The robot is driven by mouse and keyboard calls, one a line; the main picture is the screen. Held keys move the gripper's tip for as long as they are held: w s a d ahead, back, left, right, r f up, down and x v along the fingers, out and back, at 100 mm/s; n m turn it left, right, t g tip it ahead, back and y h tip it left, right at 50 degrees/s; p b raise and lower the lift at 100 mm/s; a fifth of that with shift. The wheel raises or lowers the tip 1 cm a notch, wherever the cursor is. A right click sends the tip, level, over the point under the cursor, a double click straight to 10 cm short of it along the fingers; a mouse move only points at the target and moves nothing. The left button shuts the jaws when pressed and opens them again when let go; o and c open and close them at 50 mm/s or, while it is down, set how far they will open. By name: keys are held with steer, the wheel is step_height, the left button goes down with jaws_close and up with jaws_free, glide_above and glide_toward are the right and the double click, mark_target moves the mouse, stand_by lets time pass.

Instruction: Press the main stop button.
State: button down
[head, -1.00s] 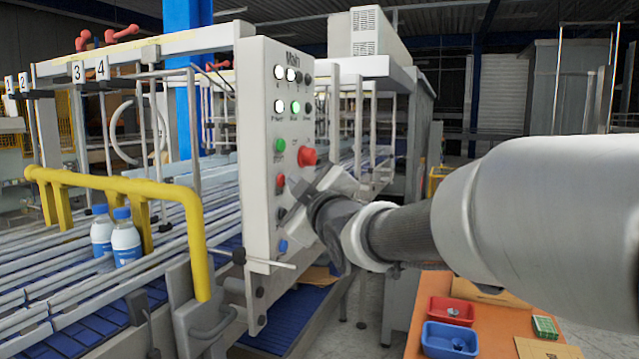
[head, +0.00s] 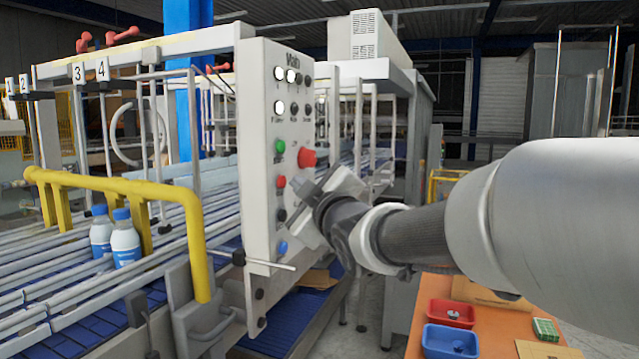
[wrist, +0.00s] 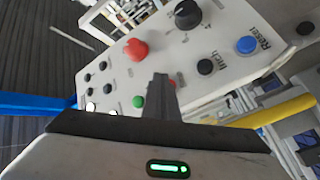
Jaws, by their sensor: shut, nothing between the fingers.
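The grey control panel marked "Main" (head: 262,225) stands upright in the head view. It carries a flat red button (head: 281,181) below a green button (head: 280,146), and a larger red mushroom button (head: 306,157) to their right. My gripper (head: 299,185) is shut and empty, its tip just right of the flat red button, with a small gap seeming to show. The red mushroom button (wrist: 136,50) shows clear at the upper left of the fingers.
A black button (head: 282,214) and a blue button (head: 283,247) sit lower on the panel. A yellow rail (head: 120,183) and conveyor with two bottles (head: 125,240) lie left. An orange table (head: 415,318) with red and blue trays stands lower right.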

steer(key=shift+d, duration=0.2)
steer(key=shift+s+d+p, duration=0.2)
steer(key=shift+s+d, duration=0.1)
steer(key=shift+d, duration=0.5)
steer(key=shift+s+d+p, duration=0.2)
steer(key=shift+s+d, duration=0.05)
steer(key=shift+d, duration=0.55)
steer(key=shift+s+d+p, duration=0.2)
steer(key=shift+s+d, duration=0.1)
steer(key=shift+d, duration=0.5)
